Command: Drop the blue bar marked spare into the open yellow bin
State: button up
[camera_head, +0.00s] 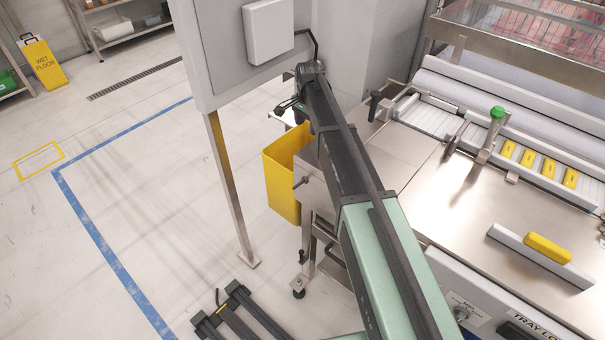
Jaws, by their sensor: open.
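The open yellow bin (281,187) stands beside the steel machine, left of my arm. My arm hides its right part, and its inside is mostly out of sight. My arm reaches up the middle of the picture. My gripper (287,106) appears as small dark parts at the arm's far end, open, near the bin's upper rim in the picture. Its fingers are small and partly covered, and I see nothing held in it. I see no blue bar marked spare in this view.
Several yellow bars (549,168) sit in the machine's slotted tray. Another yellow bar (548,247) lies on a grey rail on the steel top (440,215). A green-knobbed lever (497,113) stands up there. A grey cabinet (222,50) on a post rises left of my arm.

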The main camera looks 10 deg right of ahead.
notch_tip(320, 180, up, 4)
jog(key=shift+r+p, duration=0.2)
jog(key=shift+p, duration=1.05)
